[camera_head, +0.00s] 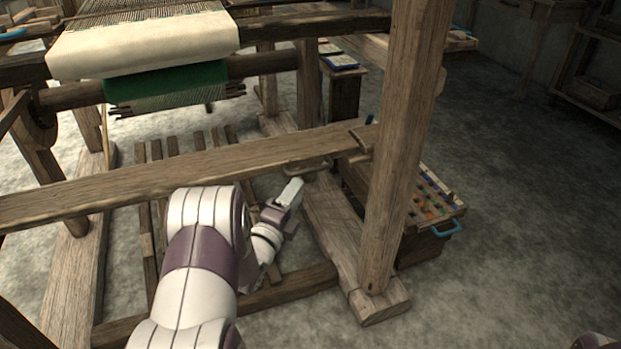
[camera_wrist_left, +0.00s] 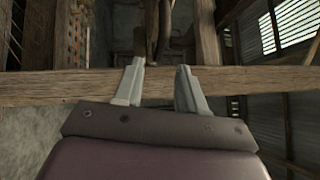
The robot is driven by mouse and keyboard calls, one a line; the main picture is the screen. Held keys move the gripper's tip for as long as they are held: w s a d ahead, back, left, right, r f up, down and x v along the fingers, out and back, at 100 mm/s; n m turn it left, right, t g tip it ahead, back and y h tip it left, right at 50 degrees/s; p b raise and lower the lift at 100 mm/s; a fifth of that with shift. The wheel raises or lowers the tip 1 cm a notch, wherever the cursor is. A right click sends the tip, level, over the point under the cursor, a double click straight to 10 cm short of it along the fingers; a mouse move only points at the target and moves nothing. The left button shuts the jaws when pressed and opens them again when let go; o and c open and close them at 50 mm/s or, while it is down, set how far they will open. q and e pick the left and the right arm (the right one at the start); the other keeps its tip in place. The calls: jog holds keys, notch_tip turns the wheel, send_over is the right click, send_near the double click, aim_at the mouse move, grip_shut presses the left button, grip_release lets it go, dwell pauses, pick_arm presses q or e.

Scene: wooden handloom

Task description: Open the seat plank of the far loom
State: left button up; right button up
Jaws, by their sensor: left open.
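The loom's wooden seat plank (camera_head: 190,172) runs from the left edge to the thick right post, level across the frame. A small handle-like piece (camera_head: 308,166) shows at the plank's near edge, close to its right end. My left gripper (camera_head: 295,190) is just below and in front of that right end, pointing up toward it. My right gripper is not in view.
The thick loom post (camera_head: 405,150) stands right of the gripper on a wooden foot. A box with a blue handle and colourful contents (camera_head: 435,205) sits behind it. Cream cloth (camera_head: 145,45) hangs over the front beam. Slatted treadles lie below the plank. Floor at right is clear.

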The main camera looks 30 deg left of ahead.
pick_arm(q)
jog(key=w+b, duration=0.1)
jog(key=w, duration=0.6)
jog(key=shift+a+r+b, duration=0.3)
jog(key=shift+r+b, duration=0.05)
jog(key=shift+r, duration=0.1)
grip_shut()
